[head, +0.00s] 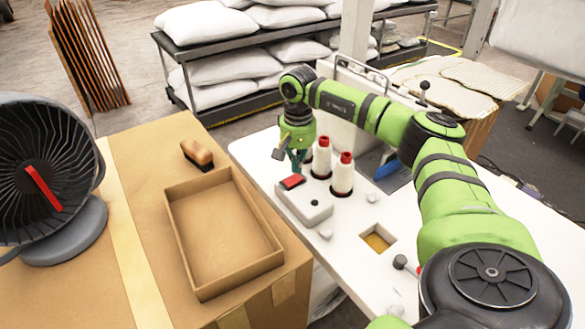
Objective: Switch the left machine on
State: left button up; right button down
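A small light control box (312,207) with a red switch (292,181) and a dark round button (314,202) sits on the white table. A pale machine body (345,95) stands behind it on the same table, partly hidden by my arm. My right gripper (290,158) points down just above and behind the red switch. Its fingers are small and partly overlapped, so I cannot tell whether they are open or shut, or whether they touch the switch. Nothing held shows in it. My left gripper is not in view.
Two white thread cones (342,178) with red tops stand right of the gripper, close to it. An open cardboard tray (176,232), a brush (197,155) and a black fan (40,165) are on the left. A shelf of white pillows (208,23) stands behind.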

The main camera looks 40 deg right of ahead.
aim_at(297, 177)
jog(key=shift+f+b, duration=0.7)
jog(key=shift+f, duration=0.45)
jog(key=shift+r, duration=0.15)
jog(key=shift+r+p, duration=2.75)
jog(key=shift+r, duration=0.7)
